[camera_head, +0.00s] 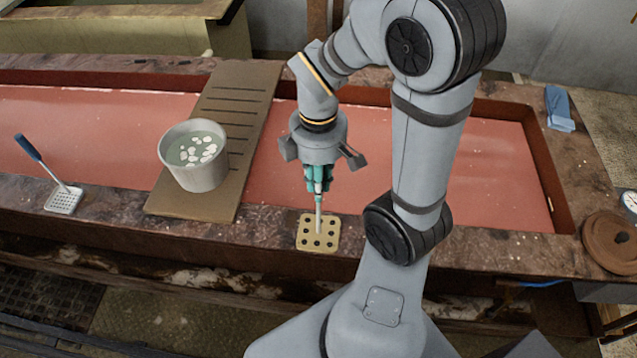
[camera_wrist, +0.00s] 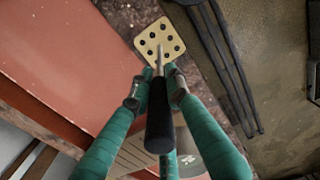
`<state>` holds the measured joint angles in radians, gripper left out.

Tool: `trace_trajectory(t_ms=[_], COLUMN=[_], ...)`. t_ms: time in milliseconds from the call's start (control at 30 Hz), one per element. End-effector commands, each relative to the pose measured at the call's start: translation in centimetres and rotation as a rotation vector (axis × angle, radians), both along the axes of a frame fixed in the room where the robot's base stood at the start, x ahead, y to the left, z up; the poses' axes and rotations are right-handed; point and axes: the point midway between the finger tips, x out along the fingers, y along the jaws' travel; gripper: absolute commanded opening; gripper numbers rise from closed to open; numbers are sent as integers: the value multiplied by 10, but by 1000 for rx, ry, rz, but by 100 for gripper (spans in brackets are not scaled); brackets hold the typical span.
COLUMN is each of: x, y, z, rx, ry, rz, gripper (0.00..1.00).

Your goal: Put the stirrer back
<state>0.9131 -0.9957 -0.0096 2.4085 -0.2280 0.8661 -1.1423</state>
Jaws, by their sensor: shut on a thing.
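My gripper (camera_head: 317,184) is shut on the stirrer (camera_head: 319,217), a thin pale rod that hangs close to upright below the fingers. In the wrist view my teal fingers (camera_wrist: 156,92) close around the stirrer's dark handle (camera_wrist: 160,118), and its rod points toward the rack. The rack (camera_head: 305,243) is a small yellow block with several dark holes on the front ledge. It also shows in the wrist view (camera_wrist: 143,43). The rod's lower end overlaps the rack in both views. I cannot tell whether the tip is in a hole or just above.
A pot (camera_head: 195,176) of liquid with white pieces stands on a slotted brown board (camera_head: 245,100) left of my gripper. A blue-handled skimmer (camera_head: 62,199) lies far left. A brown lid (camera_head: 608,240) and blue cloth (camera_head: 559,110) lie right. The ledge beside the rack is clear.

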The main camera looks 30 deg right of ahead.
Motion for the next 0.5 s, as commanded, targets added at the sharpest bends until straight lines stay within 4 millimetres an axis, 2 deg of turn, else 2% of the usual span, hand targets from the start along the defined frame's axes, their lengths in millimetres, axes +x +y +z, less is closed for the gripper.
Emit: trace_trajectory(t_ms=[300,333,500], x=[0,0,0], y=[0,0,0], z=[-4,-4,-3], rx=[0,0,0], ry=[-1,-1,-1], rz=[0,0,0], gripper=[0,17,27])
